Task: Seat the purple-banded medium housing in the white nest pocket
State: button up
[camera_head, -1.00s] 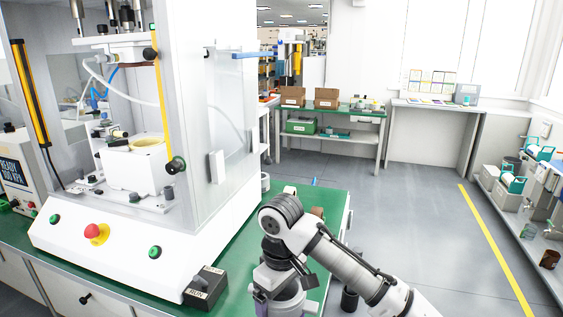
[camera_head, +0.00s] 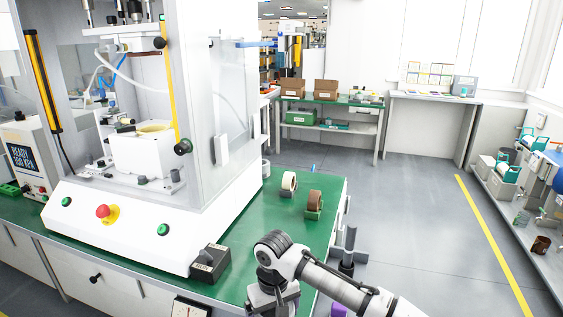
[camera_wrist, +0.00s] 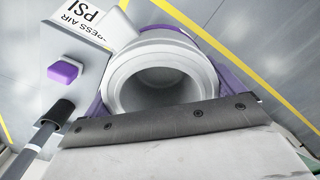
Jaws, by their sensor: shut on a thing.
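The grey round housing (camera_wrist: 178,45) is in the wrist view, its wide open mouth facing the camera and purple showing around its sides. My gripper (camera_wrist: 165,85) is shut on it; the fingertips are largely hidden. In the head view my gripper and the housing cannot be made out clearly; my arm bends down at the bottom edge, at the front of the green bench and right of the press. The white nest block (camera_head: 143,152) stands inside the press at left, with a pale yellow ring on top. The housing is well apart from it.
The press has a clear side panel (camera_head: 228,110) and a yellow upright (camera_head: 169,95) beside its opening. A black switch box (camera_head: 211,263) sits at its front corner. A pressure label (camera_wrist: 85,22) shows in the wrist view.

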notch_tip(320, 180, down, 18)
jog(key=s+d+m, duration=0.1)
jog(key=d+m, duration=0.1)
jog(key=m, duration=0.3)
jog(key=shift+s+b, duration=0.15)
jog(key=shift+b, duration=0.15)
jog(key=shift+s, duration=0.15)
